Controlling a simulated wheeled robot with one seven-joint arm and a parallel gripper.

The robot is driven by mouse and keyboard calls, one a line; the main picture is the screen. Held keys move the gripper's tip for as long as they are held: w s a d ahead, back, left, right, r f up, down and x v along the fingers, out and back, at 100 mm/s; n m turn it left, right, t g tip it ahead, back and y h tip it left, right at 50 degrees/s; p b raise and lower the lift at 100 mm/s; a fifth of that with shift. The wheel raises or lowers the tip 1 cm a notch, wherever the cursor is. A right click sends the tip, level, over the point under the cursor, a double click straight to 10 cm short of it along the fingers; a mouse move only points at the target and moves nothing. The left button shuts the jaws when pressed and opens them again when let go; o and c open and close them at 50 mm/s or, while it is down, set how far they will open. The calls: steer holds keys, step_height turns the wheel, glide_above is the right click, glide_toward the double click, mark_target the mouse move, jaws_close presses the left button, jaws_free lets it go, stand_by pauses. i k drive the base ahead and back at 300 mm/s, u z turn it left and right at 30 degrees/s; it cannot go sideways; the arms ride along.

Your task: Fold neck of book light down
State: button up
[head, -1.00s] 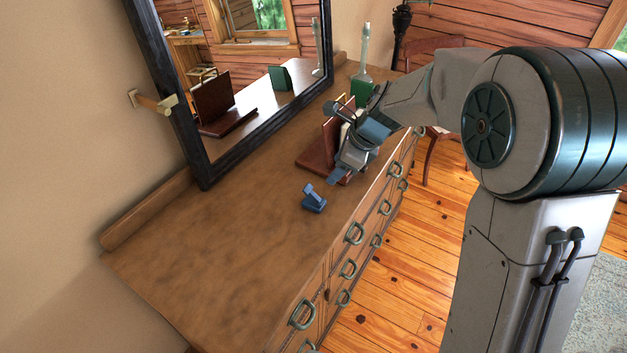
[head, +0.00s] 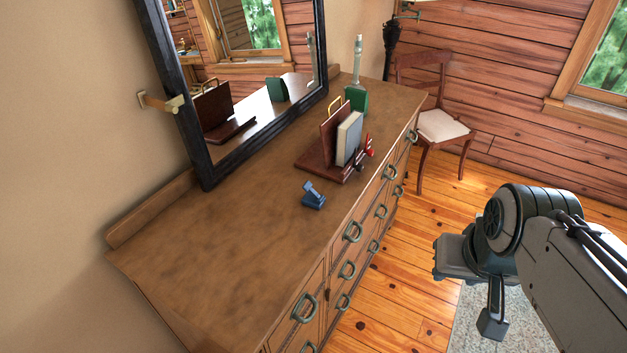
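A small blue device (head: 313,196) stands on the dresser top near its front edge; it looks like the book light. Its narrow neck is raised and tilted up to the left from a blocky base. My gripper (head: 465,298) is in the lower right of the head view, away from the dresser, over the floor and rug. Its two fingers are apart with nothing seen between them. No part of my arm covers the blue device.
The dresser (head: 215,255) holds a wooden book rack (head: 322,165) with a pale book (head: 349,138), small red items (head: 369,146), a green box (head: 356,99) and a bottle (head: 358,62). A mirror (head: 196,130) stands behind. The dresser's left part is clear.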

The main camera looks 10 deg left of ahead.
mark_target(308, 185)
steer(key=u, duration=0.05)
steer(key=k, duration=0.25)
steer(key=z, duration=0.85)
steer(key=i, duration=0.6)
steer(key=u, duration=0.95)
